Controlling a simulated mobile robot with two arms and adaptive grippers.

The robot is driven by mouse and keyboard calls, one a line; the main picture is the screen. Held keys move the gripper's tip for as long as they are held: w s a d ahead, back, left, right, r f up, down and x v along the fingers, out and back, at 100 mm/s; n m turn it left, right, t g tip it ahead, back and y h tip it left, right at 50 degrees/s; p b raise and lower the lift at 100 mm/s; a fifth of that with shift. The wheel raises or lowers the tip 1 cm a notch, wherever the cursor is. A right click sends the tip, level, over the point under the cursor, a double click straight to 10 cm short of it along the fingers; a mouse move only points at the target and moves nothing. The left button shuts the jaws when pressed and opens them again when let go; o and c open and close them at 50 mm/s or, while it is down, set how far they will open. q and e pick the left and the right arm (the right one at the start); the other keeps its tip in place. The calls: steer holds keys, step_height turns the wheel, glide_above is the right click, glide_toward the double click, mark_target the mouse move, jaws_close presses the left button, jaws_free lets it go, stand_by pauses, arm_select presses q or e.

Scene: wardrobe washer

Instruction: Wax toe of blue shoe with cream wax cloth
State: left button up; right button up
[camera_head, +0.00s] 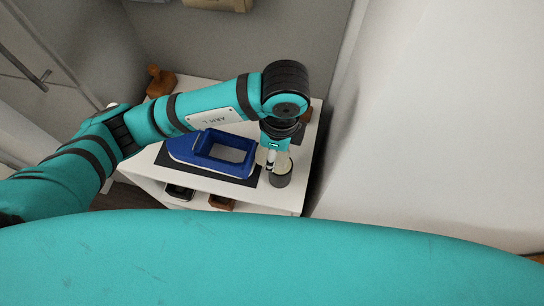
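The blue shoe (185,150) lies on a dark mat (248,179) on a white table, its pointed end to the left and its open top facing up. My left arm reaches over it from the left. My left gripper (268,164) points down just past the shoe's right end, beside and partly over a dark round tin (281,180) with a pale top. A small cream patch shows by the fingers; I cannot tell whether it is the cloth. The fingers are too small and covered to judge. My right gripper is not in view.
The white table (285,200) has a brown wooden object (160,81) at its back left corner. Small items, one dark (180,191) and one brown (221,202), sit below the front edge. A pale wall stands to the right, grey cabinet doors to the left.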

arm_select(q)
steer(key=shift+f+b, duration=0.5)
steer(key=shift+f, duration=0.1)
stand_by(1.1)
step_height(320, 180, up, 7)
steer(key=p, duration=0.6)
steer(key=shift+r, duration=0.1)
steer(key=shift+a, duration=0.1)
stand_by(0.3)
